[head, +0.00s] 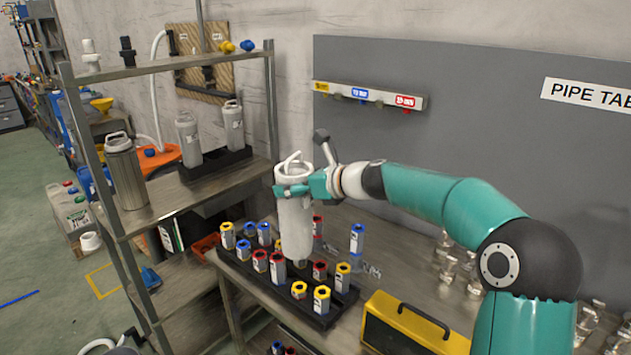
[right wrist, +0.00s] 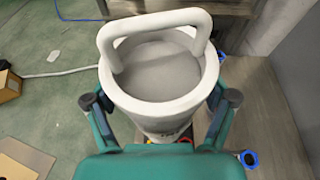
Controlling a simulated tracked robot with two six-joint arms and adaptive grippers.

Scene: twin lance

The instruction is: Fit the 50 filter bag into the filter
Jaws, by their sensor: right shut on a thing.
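A white filter bag (head: 294,225) with a rigid ring and a loop handle on top hangs upright in my right gripper (head: 292,189). The right gripper is shut around its upper part, and the right wrist view looks into the bag's open mouth (right wrist: 160,65). Two more pale bags (head: 189,142) (head: 233,127) stand in a black tray. My left gripper is out of view.
The black rack (head: 292,312) holds several hexagonal pieces with coloured ends. A yellow case (head: 408,330) stands at the bench front. Clear fittings (head: 447,262) lie at right. Shelf posts (head: 105,170) stand between the bench and the left floor.

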